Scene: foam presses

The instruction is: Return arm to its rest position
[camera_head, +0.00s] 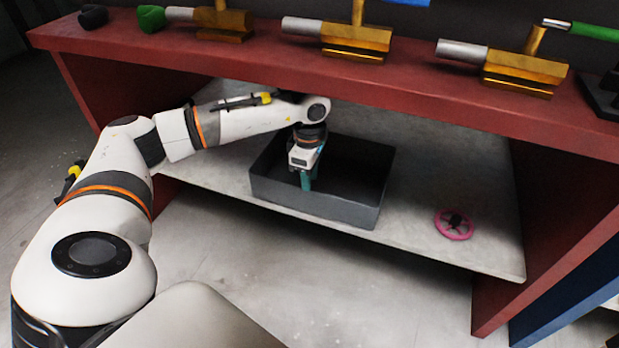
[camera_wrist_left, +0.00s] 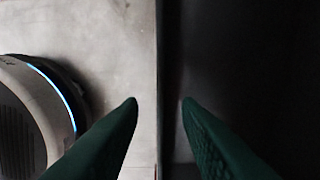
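My left arm reaches in from the left to the shelf under the red bench. My left gripper (camera_head: 307,186) points down at the front wall of a dark grey bin (camera_head: 310,202). In the left wrist view its two green fingers (camera_wrist_left: 160,101) stand apart with a gap between the tips. The bin's edge runs through that gap in the picture, with dark bin on the right; I cannot tell whether the fingers touch it. No held object shows. My right gripper is in no view.
The grey shelf (camera_head: 420,185) holds the bin and a pink handwheel (camera_head: 454,224) to its right. The red bench top (camera_head: 400,82) overhangs my left arm. Brass presses (camera_head: 357,40) and a green object (camera_head: 151,18) stand on it. Bare shelf lies between bin and handwheel.

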